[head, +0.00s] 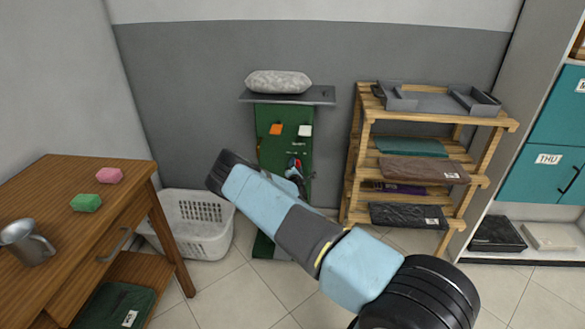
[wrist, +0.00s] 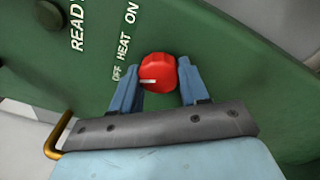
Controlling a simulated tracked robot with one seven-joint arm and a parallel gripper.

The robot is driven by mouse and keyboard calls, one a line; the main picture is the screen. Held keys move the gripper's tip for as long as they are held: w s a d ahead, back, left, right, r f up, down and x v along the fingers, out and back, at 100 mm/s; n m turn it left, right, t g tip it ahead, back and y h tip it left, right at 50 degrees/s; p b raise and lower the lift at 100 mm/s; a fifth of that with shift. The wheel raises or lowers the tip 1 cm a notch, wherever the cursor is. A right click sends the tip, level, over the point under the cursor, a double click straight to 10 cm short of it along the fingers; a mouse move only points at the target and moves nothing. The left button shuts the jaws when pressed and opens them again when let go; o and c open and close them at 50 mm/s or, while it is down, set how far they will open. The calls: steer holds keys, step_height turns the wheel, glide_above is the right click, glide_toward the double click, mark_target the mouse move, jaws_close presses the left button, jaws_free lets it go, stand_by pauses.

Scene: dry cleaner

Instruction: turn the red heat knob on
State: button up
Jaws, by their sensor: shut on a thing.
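The red heat knob (wrist: 157,70) sits on a green panel (wrist: 225,40) in the wrist view. White lettering reading OFF, HEAT and ON runs beside it. A white mark on the knob points left in the picture, on the side nearer OFF. My gripper (wrist: 159,66) is shut on the knob, with one blue finger on each side of it. In the head view the green panel (head: 269,150) stands against the back wall, and a little of the red knob (head: 293,162) shows. My arm hides the lower panel and most of the gripper there.
A brass hook-like handle (wrist: 58,140) shows at lower left in the wrist view. A wooden desk (head: 60,200) stands left, a white basket (head: 198,243) beside it. A wooden rack (head: 480,160) stands right of the panel. A grey shelf (head: 312,96) bearing a stone-like bundle tops the panel.

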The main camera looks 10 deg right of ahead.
steer(key=m, duration=0.4)
steer(key=shift+d+r+m, duration=0.1)
steer(key=shift+d+m, duration=0.3)
steer(key=m, duration=0.4)
steer(key=shift+d+h, duration=0.1)
steer(key=shift+h, duration=0.3)
steer(key=m, duration=0.6)
steer(key=shift+s+f+h, duration=0.15)
steer(key=shift+f+h, duration=0.15)
steer(key=shift+f, duration=0.05)
steer(key=shift+a+m, duration=0.25)
steer(key=shift+m, duration=0.55)
steer(key=shift+a, duration=0.1)
steer(key=shift+a, duration=0.15)
steer(key=o, duration=1.1)
steer(key=shift+r, duration=0.1)
steer(key=shift+c, duration=0.2)
